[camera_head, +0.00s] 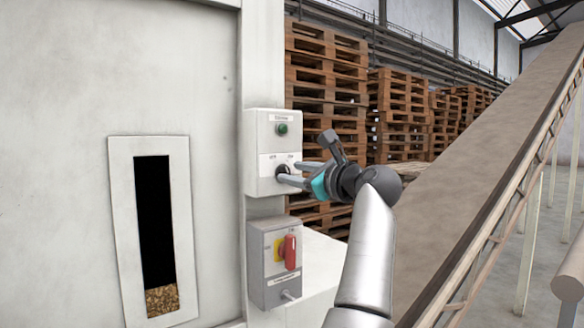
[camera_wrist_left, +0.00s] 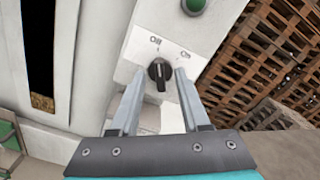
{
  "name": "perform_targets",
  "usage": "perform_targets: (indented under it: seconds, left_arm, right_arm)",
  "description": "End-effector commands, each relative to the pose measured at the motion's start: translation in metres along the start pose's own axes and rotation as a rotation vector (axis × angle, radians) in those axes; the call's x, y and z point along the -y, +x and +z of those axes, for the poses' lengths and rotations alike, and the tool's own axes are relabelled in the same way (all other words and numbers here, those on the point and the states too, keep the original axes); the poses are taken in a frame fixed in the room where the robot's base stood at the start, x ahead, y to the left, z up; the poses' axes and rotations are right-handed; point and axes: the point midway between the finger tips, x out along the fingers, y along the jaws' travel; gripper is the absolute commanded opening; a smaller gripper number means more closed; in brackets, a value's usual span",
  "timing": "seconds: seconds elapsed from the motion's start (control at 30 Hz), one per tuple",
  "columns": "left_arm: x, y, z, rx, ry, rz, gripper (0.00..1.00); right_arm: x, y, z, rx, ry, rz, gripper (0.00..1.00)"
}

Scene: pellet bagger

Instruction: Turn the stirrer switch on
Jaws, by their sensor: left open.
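The stirrer switch is a black rotary knob (camera_wrist_left: 160,72) on a pale grey control box (camera_head: 259,178), with an Off label to the left and an On label to the right. Its bar appears to line up with the Off side. In the head view the knob (camera_head: 283,171) is partly hidden by the fingers. My left gripper (camera_head: 288,171) is open, its two fingers pointing at the box. In the left wrist view its fingertips (camera_wrist_left: 158,75) lie to either side of the knob, with visible gaps. Whether they reach its depth is unclear. My right gripper is not in view.
A green button or lamp (camera_head: 282,129) sits above the knob. Below is a grey box (camera_head: 265,278) with a red handle (camera_head: 290,252) on yellow. A pellet window (camera_head: 118,220) is at left. Pallets (camera_head: 325,70) and an inclined conveyor (camera_head: 490,160) stand right.

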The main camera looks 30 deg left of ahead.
Motion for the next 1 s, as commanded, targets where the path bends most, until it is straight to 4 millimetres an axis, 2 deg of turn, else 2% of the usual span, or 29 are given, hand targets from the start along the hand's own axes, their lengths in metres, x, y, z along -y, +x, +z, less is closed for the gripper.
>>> perform_targets:
  seconds: [0.17, 0.47, 0.87, 1.0]
  left_arm:
    - [-0.0004, 0.0124, 0.0003, 0.000, 0.000, 0.002, 0.46]
    - [-0.0006, 0.0137, -0.0005, -0.001, -0.001, 0.001, 0.45]
    - [-0.0006, 0.0133, -0.0004, -0.001, 0.000, 0.001, 0.00]
    - [-0.0006, 0.0133, -0.0005, -0.001, 0.000, 0.001, 0.00]
  right_arm:
    - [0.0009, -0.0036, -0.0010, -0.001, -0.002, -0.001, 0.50]
    - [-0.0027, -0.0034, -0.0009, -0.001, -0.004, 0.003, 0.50]
    - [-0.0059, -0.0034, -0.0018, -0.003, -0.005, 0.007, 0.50]
    - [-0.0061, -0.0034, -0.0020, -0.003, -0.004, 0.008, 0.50]
